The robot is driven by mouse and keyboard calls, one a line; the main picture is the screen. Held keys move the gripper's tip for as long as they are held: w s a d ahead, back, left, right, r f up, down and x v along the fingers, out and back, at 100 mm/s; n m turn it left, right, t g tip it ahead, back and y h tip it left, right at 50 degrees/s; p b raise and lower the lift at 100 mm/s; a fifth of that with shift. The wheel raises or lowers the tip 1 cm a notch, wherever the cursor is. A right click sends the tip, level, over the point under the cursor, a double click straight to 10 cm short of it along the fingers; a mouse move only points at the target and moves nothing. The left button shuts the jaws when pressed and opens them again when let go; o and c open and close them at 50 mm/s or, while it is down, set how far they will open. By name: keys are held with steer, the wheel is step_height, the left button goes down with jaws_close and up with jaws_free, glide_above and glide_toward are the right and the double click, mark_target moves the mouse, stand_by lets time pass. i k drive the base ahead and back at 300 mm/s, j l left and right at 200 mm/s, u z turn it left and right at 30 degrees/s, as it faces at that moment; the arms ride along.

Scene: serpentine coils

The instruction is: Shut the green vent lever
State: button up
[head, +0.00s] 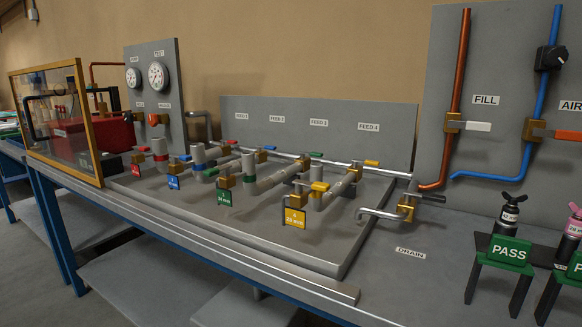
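Two green-handled levers show in the head view. One green lever (211,172) is at the front of the manifold, by the brass valve above the green tag (224,198). Another green lever (316,154) lies along the thin rail at the back, below the FEED 3 label. I see no label reading vent, so I cannot tell from the picture which is the vent lever. The handles are too small to tell for sure whether each valve is open or shut. My gripper is not in view.
Red, blue and yellow levers (371,162) sit close beside the green ones. Grey pipes (270,182) stand between front and back rows. A framed clear panel (60,120) is at left. The DRAIN valve (408,207) and PASS stand (508,252) are at right. The bench front (240,265) is clear.

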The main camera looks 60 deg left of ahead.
mark_target(211, 172)
steer(key=u, duration=2.55)
